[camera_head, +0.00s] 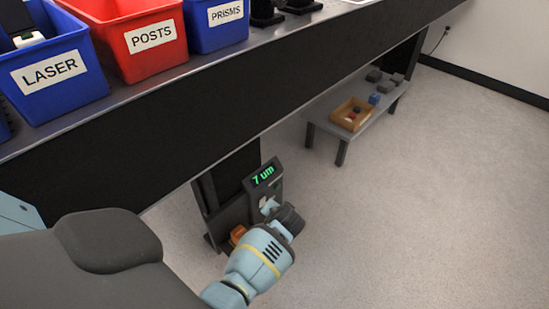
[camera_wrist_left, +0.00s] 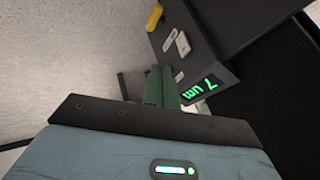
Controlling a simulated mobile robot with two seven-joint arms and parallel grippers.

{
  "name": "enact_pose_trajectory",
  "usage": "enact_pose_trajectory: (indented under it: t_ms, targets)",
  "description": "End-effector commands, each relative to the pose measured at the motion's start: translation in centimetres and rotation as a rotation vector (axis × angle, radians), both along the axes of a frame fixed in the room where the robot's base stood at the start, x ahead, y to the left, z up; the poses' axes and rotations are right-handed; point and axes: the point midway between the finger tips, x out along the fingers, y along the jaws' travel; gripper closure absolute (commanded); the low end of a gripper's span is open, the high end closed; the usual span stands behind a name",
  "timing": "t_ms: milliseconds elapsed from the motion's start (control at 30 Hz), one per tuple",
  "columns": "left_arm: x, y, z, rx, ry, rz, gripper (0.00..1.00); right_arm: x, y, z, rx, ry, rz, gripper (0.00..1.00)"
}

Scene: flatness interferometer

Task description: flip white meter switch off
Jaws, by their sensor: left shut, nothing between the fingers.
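The meter (camera_head: 239,208) is a dark upright box under the bench, and its green display (camera_head: 263,176) reads 7 um. In the left wrist view the display (camera_wrist_left: 203,88) and the meter's dark face show close up. A small white raised piece (camera_wrist_left: 183,43), which looks like the white switch, is on that face; whether it is on or off I cannot tell. My left gripper (camera_head: 271,208) is at the meter's front. Its greenish fingers (camera_wrist_left: 162,76) are shut and empty, close to the face below the white piece; contact is unclear. My right gripper is out of view.
A pale label plate (camera_wrist_left: 169,40) and a yellow-orange part (camera_wrist_left: 155,17) are near the white piece. The bench edge (camera_head: 200,85) overhangs, carrying blue and red bins. A low grey table (camera_head: 385,105) with a wooden tray (camera_head: 337,117) stands behind. Floor at right is clear.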

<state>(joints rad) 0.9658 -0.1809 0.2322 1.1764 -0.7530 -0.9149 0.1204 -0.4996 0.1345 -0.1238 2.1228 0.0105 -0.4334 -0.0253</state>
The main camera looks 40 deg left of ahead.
Motion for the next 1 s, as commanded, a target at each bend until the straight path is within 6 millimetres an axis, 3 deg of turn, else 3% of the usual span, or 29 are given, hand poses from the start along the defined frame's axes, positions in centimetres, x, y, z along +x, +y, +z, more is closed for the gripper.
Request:
enact_pose_trajectory:
  t_ms: [367, 900, 1000]
  targets:
    - [0.3, 0.3, -0.6, 0.0, -0.001, 0.0, 1.0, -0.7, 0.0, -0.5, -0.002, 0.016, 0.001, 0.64]
    - [4.2, 4.6, -8.2, 0.0, 0.002, 0.001, 1.0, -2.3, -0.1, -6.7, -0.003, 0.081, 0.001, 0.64]
    - [4.4, 6.0, -7.7, 0.0, -0.002, 0.002, 1.0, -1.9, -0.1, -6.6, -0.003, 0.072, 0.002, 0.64]
